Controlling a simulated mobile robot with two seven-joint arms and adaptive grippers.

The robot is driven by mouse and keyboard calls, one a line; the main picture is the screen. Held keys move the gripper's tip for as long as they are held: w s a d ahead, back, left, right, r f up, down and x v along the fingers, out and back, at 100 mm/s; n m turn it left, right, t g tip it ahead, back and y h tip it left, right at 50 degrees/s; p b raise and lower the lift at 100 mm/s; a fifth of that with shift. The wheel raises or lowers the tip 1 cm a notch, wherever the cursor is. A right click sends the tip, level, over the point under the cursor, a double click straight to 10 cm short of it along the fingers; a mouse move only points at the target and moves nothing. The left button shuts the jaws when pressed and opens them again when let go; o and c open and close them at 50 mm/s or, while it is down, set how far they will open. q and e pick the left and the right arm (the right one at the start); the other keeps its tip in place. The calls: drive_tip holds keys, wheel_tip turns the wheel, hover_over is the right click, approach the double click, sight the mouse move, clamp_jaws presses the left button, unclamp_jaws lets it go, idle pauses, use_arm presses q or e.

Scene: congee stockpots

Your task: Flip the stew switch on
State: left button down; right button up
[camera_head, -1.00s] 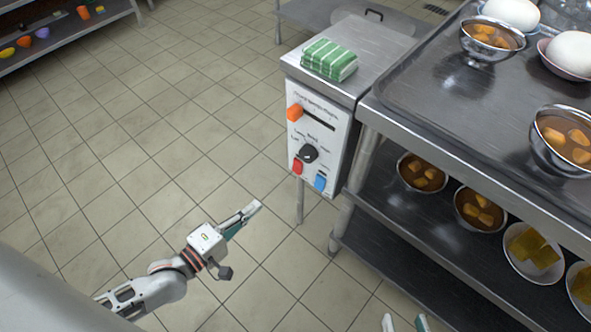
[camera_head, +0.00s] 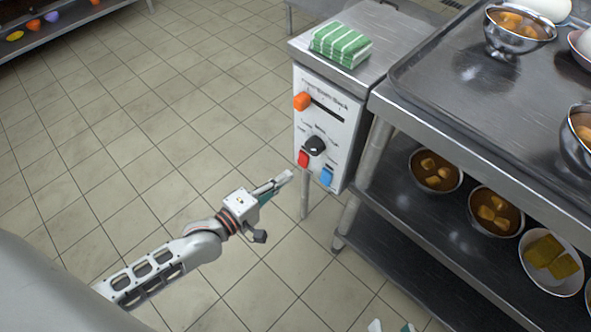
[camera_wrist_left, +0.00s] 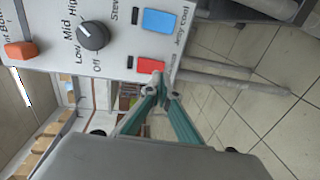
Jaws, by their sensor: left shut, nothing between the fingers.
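The white control panel (camera_head: 327,127) on the steel cabinet has a red switch (camera_head: 303,158) and a blue switch (camera_head: 326,177) side by side at its bottom. The wrist view shows the red switch (camera_wrist_left: 151,65) and blue switch (camera_wrist_left: 160,22) close up, with the word "Stew" partly visible; I cannot tell which switch it labels. My left gripper (camera_head: 287,178) is shut and empty, its tips just below and left of the red switch. In the wrist view its tips (camera_wrist_left: 160,82) appear close to the red switch; contact is unclear. My right gripper (camera_head: 391,326) barely shows, its tips apart.
A black dial (camera_head: 314,145) and an orange knob (camera_head: 302,101) sit above the switches. A green striped cloth (camera_head: 340,44) lies on the cabinet top. A steel rack (camera_head: 390,107) with several bowls stands to the right. The tiled floor at left is clear.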

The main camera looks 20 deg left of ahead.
sight(302, 165)
use_arm(q)
drive_tip(key=shift+b+x, duration=0.35)
drive_tip(key=shift+x, duration=0.85)
drive_tip(key=shift+w+d+f, duration=0.15)
drive_tip(key=shift+w+d, duration=0.05)
drive_tip(key=shift+w, duration=0.5)
use_arm(e)
drive_tip(key=shift+s+a+m, duration=0.25)
drive_tip(key=shift+a+m, duration=0.55)
drive_tip(key=shift+a, duration=0.15)
use_arm(q)
drive_tip(key=shift+d, duration=0.1)
